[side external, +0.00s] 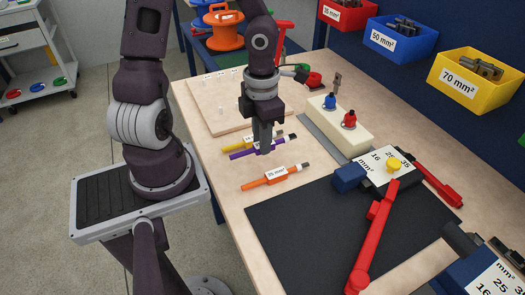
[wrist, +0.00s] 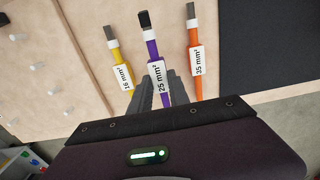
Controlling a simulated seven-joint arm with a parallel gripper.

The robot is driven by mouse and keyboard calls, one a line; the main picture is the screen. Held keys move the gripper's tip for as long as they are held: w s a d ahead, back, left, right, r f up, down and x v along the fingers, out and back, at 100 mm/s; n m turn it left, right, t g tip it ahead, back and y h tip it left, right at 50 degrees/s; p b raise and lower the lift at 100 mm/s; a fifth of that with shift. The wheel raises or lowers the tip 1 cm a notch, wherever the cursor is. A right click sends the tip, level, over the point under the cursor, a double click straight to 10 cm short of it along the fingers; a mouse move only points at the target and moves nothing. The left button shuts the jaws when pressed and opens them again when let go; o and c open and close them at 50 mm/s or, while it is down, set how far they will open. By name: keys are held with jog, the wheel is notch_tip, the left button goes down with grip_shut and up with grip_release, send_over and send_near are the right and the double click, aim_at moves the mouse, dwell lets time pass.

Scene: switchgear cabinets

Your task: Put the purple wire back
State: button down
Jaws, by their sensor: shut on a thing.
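The purple wire (side external: 240,154) has a white label and a dark end. In the wrist view its label reads 25 mm² on the purple wire (wrist: 151,48). My gripper (side external: 265,148) points down with its fingers closed on this wire near the label; the fingers also show in the wrist view (wrist: 153,92). The wire lies between the yellow wire (side external: 236,146), marked 16 mm², and the orange wire (side external: 257,184), marked 35 mm². It is roughly parallel to them. I cannot tell whether it touches the wooden table or hangs just above it.
A pegboard (side external: 215,115) lies left of the wires. A cream block (side external: 350,127) with blue and red terminals stands at the right. A red-handled crimping tool (side external: 372,225) lies on the dark mat (side external: 300,245). Blue and yellow bins (side external: 470,90) stand at the back.

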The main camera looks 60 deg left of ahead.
jog(key=shift+f, duration=1.65)
jog(key=c, duration=1.2)
grip_release()
jog(key=shift+f, duration=0.15)
jog(key=shift+c, duration=0.2)
